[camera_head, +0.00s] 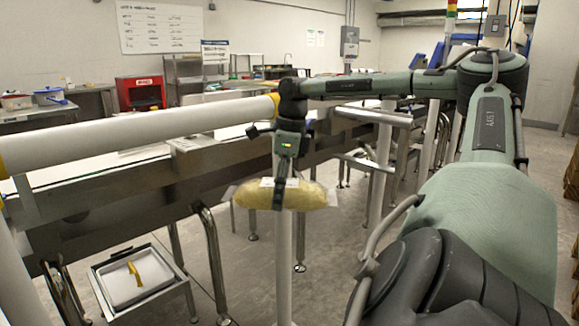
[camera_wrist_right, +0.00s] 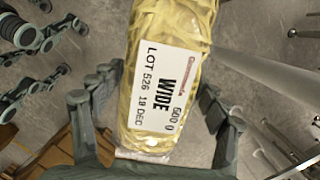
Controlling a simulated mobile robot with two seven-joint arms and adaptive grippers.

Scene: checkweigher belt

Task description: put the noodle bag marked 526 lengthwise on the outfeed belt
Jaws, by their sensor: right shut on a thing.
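The noodle bag (camera_head: 312,197) is a clear bag of yellow noodles with a white label. In the head view the bag's long side runs across the picture, roughly level. A steel-sided conveyor (camera_head: 120,200) with a pale top runs behind and left of the bag; I cannot tell which section is the outfeed belt. My left gripper is not in view.
A thick white rail (camera_head: 130,133) with yellow ends crosses in front of the conveyor. A white tray (camera_head: 108,288) with a yellow piece in it sits low at the left. Steel legs and a white post (camera_head: 284,265) stand below the bag. Floor shows at the right.

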